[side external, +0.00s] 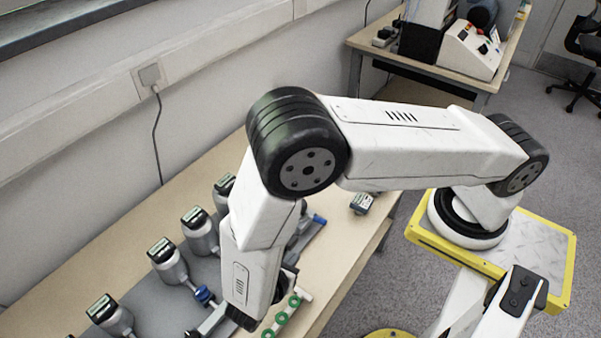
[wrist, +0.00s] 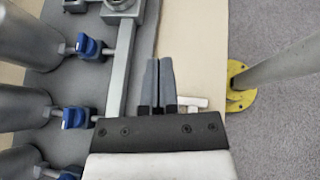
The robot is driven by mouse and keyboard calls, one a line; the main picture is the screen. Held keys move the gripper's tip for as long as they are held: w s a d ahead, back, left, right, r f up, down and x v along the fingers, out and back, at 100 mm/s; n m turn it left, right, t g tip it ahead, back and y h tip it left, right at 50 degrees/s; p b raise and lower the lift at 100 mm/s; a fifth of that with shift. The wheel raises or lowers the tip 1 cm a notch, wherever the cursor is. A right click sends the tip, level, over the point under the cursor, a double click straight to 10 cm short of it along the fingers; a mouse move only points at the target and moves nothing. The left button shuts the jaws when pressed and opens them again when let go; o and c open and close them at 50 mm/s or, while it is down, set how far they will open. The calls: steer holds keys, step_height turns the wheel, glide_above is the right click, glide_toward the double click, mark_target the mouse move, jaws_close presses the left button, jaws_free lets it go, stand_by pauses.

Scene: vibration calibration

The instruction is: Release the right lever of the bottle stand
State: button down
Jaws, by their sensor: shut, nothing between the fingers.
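My gripper (wrist: 158,82) is shut and empty in the wrist view, its two grey fingers side by side over the bench top. To its left runs a long metal bar (wrist: 122,75) of the stand. Left of the bar, blue clamp levers (wrist: 85,46) sit on short rods beside grey cylinders; another blue lever (wrist: 75,117) is lower down. The fingers are apart from these levers. In the side view the bottle stand (side external: 165,295) is a grey plate bearing several metal bottles (side external: 168,262) with dark caps. My arm hides part of it and the fingers. I cannot tell which lever is the right one.
The wooden bench (side external: 345,250) has bare room right of the stand, with a small grey device (side external: 361,203) on it. Green rings on a white piece (side external: 281,318) lie near my wrist. A yellow-footed post (wrist: 240,85) stands on the floor beside the bench.

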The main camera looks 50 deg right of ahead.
glide_toward(324, 219)
steer(key=d+f, duration=0.2)
steer(key=f, duration=0.1)
steer(key=w+d+f, duration=0.1)
steer(key=shift+w+f, duration=0.1)
steer(key=shift+f, duration=0.3)
steer(key=shift+w+d, duration=0.15)
steer(key=shift+d, duration=0.75)
steer(key=shift+d+n+t, duration=0.3)
steer(key=shift+n+t, duration=0.2)
steer(key=shift+t, duration=0.1)
steer(key=shift+d+n+t+y, duration=0.4)
steer(key=shift+d+n+t, duration=0.15)
steer(key=shift+n+t, duration=0.3)
steer(key=d+n+t, duration=0.1)
steer(key=d+n+t+y, duration=0.1)
steer(key=n, duration=0.1)
steer(key=shift+t+y, duration=0.3)
steer(key=shift+t, duration=0.05)
steer(key=shift+w+d, duration=0.3)
steer(key=shift+d, duration=0.45)
steer(key=shift+w+d, duration=0.3)
steer(key=shift+d, duration=0.45)
steer(key=shift+w+d, duration=0.9)
steer(key=shift+w, duration=0.3)
